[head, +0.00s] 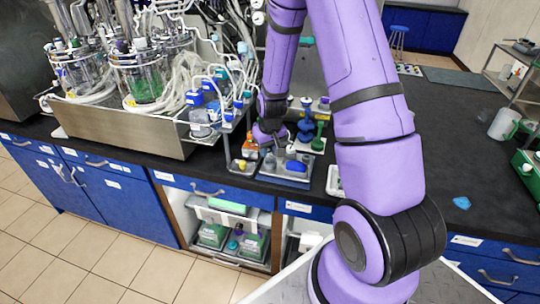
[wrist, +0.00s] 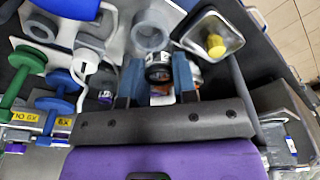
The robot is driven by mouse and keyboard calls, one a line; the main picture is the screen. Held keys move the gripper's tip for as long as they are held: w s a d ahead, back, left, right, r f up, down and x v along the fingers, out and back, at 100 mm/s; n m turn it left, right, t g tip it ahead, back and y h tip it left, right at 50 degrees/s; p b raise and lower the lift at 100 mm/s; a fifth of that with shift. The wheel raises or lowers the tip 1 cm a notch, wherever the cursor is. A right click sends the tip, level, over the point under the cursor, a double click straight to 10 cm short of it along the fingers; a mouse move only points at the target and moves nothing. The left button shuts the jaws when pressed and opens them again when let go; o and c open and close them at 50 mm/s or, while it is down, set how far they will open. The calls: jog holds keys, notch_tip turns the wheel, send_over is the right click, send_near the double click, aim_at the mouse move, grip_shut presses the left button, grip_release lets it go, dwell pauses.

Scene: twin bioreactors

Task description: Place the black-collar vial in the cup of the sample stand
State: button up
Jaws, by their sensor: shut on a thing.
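The black-collar vial (wrist: 159,73) is between the two blue fingers of my gripper (wrist: 157,64) in the wrist view. The gripper is shut on it. Its dark round collar faces the camera, and a pale label with some purple shows below. A grey round cup (wrist: 151,32) with an open, empty-looking hole lies just beyond the fingertips, apart from the vial in the picture. It looks like the sample stand's cup. In the head view my gripper (head: 270,144) is low over the bench near a grey tray (head: 284,181); the vial cannot be made out there.
A square dish with a yellow piece (wrist: 214,46) is close to the right finger. Green (wrist: 23,75) and blue (wrist: 57,104) spool-shaped pieces stand at left. In the head view, bioreactor vessels (head: 138,80) and tubing crowd the left. Bare black bench (head: 455,150) lies right of my arm.

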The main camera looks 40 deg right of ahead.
aim_at(270, 157)
jog(key=shift+w+d, duration=0.15)
jog(key=shift+d, duration=0.25)
jog(key=shift+d+f, duration=0.25)
jog(key=shift+f, duration=1.6)
jog(key=shift+a+f, duration=0.1)
jog(key=shift+f, duration=0.25)
